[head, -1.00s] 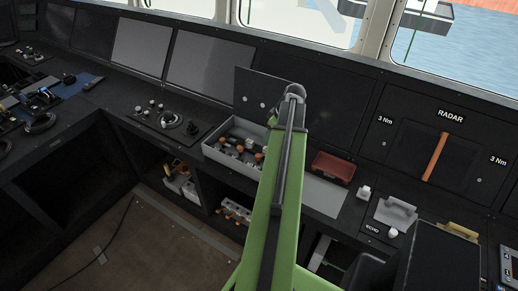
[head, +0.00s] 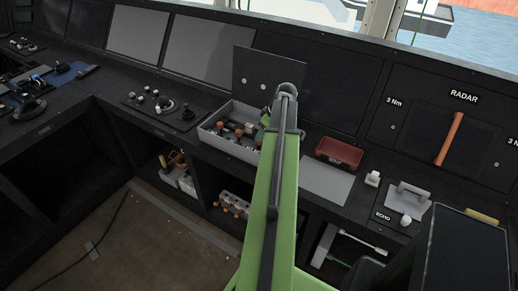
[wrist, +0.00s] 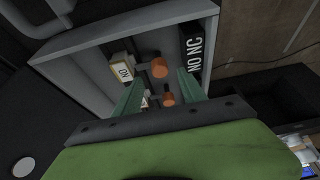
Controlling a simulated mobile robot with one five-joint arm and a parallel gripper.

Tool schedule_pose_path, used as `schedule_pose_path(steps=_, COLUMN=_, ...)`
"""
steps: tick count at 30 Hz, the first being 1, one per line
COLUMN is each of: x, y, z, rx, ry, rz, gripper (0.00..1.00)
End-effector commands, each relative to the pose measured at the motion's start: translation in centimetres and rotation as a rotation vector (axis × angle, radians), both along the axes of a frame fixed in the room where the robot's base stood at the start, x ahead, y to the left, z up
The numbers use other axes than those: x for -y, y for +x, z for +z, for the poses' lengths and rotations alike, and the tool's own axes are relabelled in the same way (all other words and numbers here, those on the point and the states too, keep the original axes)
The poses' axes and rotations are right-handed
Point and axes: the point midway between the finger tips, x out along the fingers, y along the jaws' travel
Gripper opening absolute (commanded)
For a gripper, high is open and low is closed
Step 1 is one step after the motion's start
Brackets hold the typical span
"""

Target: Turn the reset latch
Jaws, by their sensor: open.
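An open grey box (head: 205,135) on the console holds several orange-tipped knobs. One orange knob (head: 222,127) shows at its left in the head view. No part is labelled as the reset latch, so I cannot tell which it is. My gripper (wrist: 160,88) is open and points into the box. In the wrist view one orange knob (wrist: 159,68) shows between and just beyond the green fingers, and another orange knob (wrist: 168,99) shows between them nearer the palm. Neither is gripped. An ON label (wrist: 124,72) and a black NO NC label (wrist: 193,55) flank the knobs.
An upright dark panel (head: 268,75) stands behind the box. A grey handle (head: 411,190) and a radar panel (head: 482,143) are farther right. Shelves below hold more knobbed parts (head: 233,205).

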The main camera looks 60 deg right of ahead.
Motion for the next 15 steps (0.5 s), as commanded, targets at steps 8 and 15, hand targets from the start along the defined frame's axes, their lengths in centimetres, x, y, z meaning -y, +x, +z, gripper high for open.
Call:
schedule_pose_path(steps=8, x=0.0, y=1.6, z=-4.2, rx=0.000, ry=-0.001, rz=0.000, gripper=0.48)
schedule_pose_path(steps=15, x=0.0, y=1.7, z=-4.0, rx=0.000, ry=-0.001, rz=0.000, gripper=0.48)
